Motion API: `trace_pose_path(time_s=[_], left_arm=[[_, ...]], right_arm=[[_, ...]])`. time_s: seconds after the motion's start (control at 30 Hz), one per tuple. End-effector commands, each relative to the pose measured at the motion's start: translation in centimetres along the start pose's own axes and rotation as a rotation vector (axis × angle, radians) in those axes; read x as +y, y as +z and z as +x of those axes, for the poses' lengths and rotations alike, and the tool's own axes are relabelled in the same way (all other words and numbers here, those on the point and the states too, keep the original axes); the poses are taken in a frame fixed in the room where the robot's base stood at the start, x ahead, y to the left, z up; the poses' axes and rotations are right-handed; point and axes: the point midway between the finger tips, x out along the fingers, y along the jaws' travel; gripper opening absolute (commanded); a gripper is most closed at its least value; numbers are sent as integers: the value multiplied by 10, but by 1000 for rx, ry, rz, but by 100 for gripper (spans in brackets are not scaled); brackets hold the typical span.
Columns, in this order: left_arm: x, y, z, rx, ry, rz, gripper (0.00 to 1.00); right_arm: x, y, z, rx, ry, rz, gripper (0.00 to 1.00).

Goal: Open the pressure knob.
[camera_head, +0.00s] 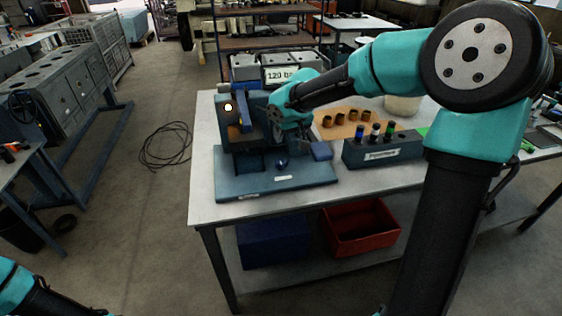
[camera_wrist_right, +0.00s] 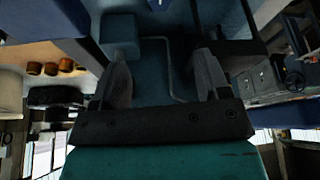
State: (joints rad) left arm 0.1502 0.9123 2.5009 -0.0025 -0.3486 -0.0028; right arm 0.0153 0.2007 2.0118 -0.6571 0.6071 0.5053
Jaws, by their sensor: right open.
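A blue test stand (camera_head: 275,185) with a flat base plate stands at the left of the workbench. No part of it is clearly recognisable as the pressure knob. A small dark rounded part (camera_head: 282,163) sits low on the stand, near a blue block (camera_head: 320,151). My right gripper (camera_head: 300,140) is at the stand's upright part, partly hidden by its own wrist. In the right wrist view my right gripper (camera_wrist_right: 165,78) is open, with its two fingers well apart. A thin bent metal rod (camera_wrist_right: 173,70) shows between them; I cannot tell whether anything touches. My left gripper is out of view.
A "120 bar" sign (camera_head: 282,75) stands behind the test stand. A block with several coloured-top parts (camera_head: 383,152) and a tan mat with brown cylinders (camera_head: 346,118) lie to its right. A red crate (camera_head: 360,228) is on the lower shelf.

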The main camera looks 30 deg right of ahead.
Motion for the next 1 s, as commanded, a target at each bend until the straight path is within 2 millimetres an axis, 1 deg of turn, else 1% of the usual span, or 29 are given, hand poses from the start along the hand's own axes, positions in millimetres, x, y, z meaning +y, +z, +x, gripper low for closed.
trace_pose_path(time_s=[0.13, 0.27, 1.0], left_arm=[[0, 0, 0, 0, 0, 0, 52], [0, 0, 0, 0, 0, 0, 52], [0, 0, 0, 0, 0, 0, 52]], right_arm=[[0, 0, 7, -2, 0, -1, 69], [0, 1, 20, -5, 0, -1, 69], [0, 2, 144, -6, 0, -1, 69]])
